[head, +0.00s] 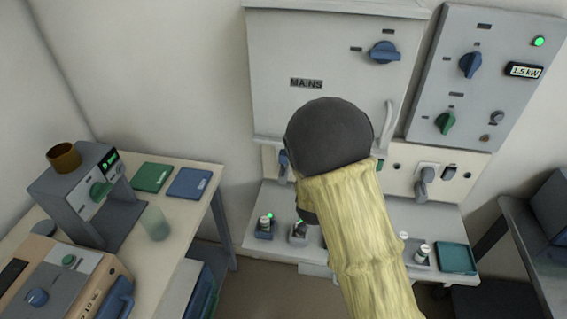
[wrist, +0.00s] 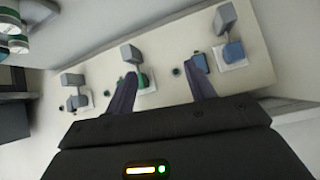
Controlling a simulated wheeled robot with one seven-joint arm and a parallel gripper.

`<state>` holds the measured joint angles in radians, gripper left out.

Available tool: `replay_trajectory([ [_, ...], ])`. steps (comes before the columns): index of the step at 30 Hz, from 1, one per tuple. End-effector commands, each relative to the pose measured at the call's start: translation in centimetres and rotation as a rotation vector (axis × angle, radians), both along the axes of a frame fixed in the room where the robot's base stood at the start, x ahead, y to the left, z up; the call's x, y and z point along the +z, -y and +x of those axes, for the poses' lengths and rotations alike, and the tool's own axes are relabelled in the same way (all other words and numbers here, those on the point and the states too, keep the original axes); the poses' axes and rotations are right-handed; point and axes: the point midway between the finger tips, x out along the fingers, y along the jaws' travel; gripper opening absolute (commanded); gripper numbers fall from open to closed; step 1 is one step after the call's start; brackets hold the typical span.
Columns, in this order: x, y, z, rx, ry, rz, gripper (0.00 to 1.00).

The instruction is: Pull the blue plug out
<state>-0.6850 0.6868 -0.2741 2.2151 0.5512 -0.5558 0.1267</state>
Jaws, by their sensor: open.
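The blue plug (head: 283,162) sits in a white wall socket just left of my arm in the head view. In the wrist view the blue plug (wrist: 233,50) is at upper right, with a grey block beside it. A green plug (wrist: 144,80) and a greyish plug (wrist: 76,102) sit in sockets to its left. My gripper (wrist: 164,70) is open and empty. Its left finger is near the green plug, and its right finger is near a small blue switch, left of the blue plug. In the head view my arm hides the fingers and the middle sockets.
A grey cabinet marked MAINS (head: 306,84) is above the sockets. A panel with blue and green knobs (head: 471,64) is at right. The shelf below (head: 258,205) holds small bottles and a teal tray (head: 456,258). A side table with equipment (head: 140,256) stands left.

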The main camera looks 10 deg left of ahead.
Motion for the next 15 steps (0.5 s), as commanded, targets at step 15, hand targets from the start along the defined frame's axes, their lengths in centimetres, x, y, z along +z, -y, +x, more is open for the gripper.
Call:
replay_trajectory([
  [15,-4.5,-13.5,0.4,0.101,0.655,-0.127,0.55],
])
